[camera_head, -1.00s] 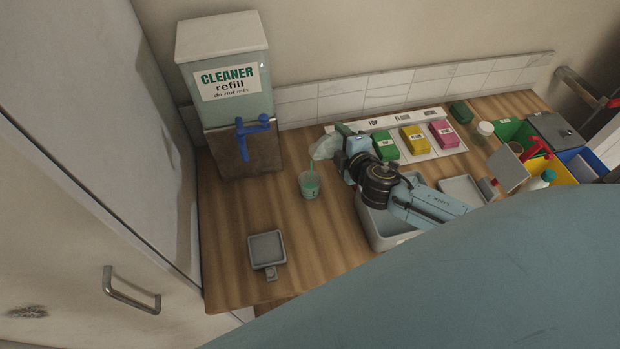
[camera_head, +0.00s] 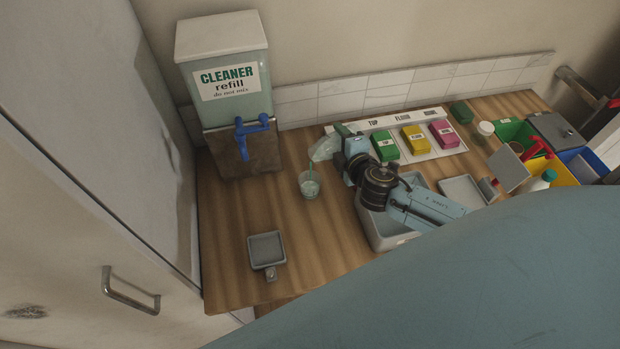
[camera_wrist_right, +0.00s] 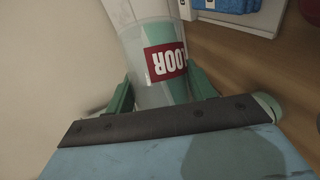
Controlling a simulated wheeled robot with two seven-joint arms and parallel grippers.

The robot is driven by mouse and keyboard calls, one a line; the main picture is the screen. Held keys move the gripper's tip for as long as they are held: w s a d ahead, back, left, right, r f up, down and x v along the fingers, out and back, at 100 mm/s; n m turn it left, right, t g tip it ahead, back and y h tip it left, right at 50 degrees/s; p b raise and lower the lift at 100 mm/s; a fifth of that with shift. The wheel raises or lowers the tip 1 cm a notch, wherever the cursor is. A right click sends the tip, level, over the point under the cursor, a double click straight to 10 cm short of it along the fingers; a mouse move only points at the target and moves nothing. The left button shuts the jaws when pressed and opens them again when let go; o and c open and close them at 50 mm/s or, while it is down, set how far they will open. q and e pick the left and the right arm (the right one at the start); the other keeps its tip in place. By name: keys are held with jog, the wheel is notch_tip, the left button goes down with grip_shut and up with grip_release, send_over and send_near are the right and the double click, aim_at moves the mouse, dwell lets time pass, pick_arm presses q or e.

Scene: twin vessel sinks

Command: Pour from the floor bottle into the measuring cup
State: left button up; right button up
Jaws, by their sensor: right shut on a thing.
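My right gripper (camera_head: 346,138) is shut on the floor bottle (camera_head: 325,148), a translucent bottle held tilted above the counter, its mouth toward the measuring cup. In the right wrist view the bottle (camera_wrist_right: 150,38) sits between the green fingers, with a red label reading "FLOOR" upside down and green liquid inside. The clear measuring cup (camera_head: 310,187) stands upright on the counter, below and left of the bottle. A thin green stream (camera_head: 311,168) runs from the bottle mouth down to the cup. Liquid shows in the cup; its exact level is too small to read. My left gripper is not in view.
A cleaner refill tank (camera_head: 225,75) with a blue tap stands at the back left. A small grey square dish (camera_head: 265,250) lies at the front. Green, yellow and pink blocks sit on a labelled board (camera_head: 445,148). A grey bin (camera_head: 388,230) lies under my right arm.

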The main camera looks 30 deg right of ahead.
jog(key=shift+a+r, duration=0.1)
jog(key=shift+r, duration=0.15)
dwell(1.1)
jog(key=shift+f, duration=0.1)
